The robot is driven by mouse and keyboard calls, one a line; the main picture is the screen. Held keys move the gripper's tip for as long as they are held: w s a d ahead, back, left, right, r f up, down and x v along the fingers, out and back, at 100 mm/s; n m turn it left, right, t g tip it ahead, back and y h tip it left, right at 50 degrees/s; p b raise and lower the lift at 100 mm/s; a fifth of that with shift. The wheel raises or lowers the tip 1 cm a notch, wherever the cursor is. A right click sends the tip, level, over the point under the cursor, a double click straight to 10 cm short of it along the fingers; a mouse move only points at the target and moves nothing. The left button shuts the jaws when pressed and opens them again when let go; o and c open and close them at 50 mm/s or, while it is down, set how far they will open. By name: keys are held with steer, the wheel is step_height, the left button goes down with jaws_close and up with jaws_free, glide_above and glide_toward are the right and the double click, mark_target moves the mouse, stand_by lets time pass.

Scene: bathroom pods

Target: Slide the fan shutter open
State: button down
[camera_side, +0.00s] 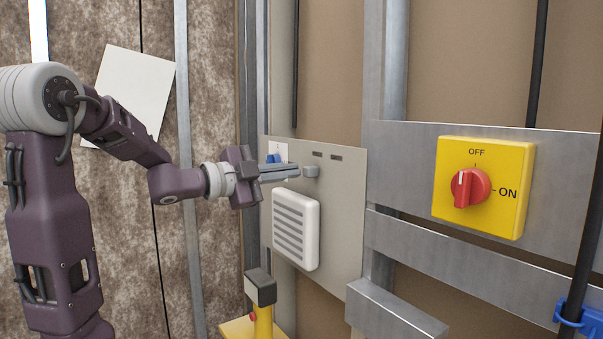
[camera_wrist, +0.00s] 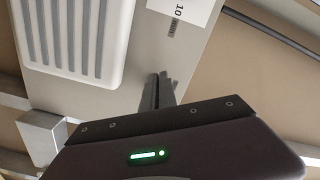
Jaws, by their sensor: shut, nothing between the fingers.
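The fan unit (camera_side: 296,228) is a white rounded square with grey horizontal slats, on a pale grey panel in the side view; it also fills the upper left of the wrist view (camera_wrist: 112,42). A small grey knob (camera_side: 311,171) stands out from the panel just above the unit. My gripper (camera_side: 298,170) is shut and empty, its fingers pointing at the panel with the tips beside the knob. I cannot tell whether they touch it. In the wrist view the closed fingers (camera_wrist: 158,82) lie right of the fan unit, and the knob is not distinguishable there.
A white label (camera_side: 281,149), a blue part (camera_side: 273,158) and dark slots (camera_side: 336,157) are near the panel's top. A yellow switch box (camera_side: 512,165) with a red knob is on the right. A yellow-and-grey post (camera_side: 262,300) stands below. A metal ledge (camera_side: 395,315) juts out lower right.

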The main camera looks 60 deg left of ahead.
steer(key=shift+h, duration=0.4)
steer(key=shift+w+d+r, duration=0.1)
steer(key=shift+w+d, duration=0.05)
steer(key=shift+d, duration=1.1)
steer(key=shift+w+d+r, duration=0.1)
steer(key=shift+w+d, duration=0.05)
steer(key=shift+d, duration=1.1)
steer(key=shift+a, duration=0.35)
steer(key=shift+s+f, duration=0.1)
steer(key=shift+s, duration=0.05)
steer(key=s, duration=0.6)
steer(key=shift+s+f, duration=0.15)
steer(key=shift+a, duration=0.1)
steer(key=s+d+f+n+g, duration=1.1)
steer(key=s+d+f+g, duration=0.1)
steer(key=s+d+f, duration=0.3)
steer(key=shift+s+f+n, duration=0.4)
steer(key=shift+s+f, duration=0.2)
steer(key=shift+s, duration=0.4)
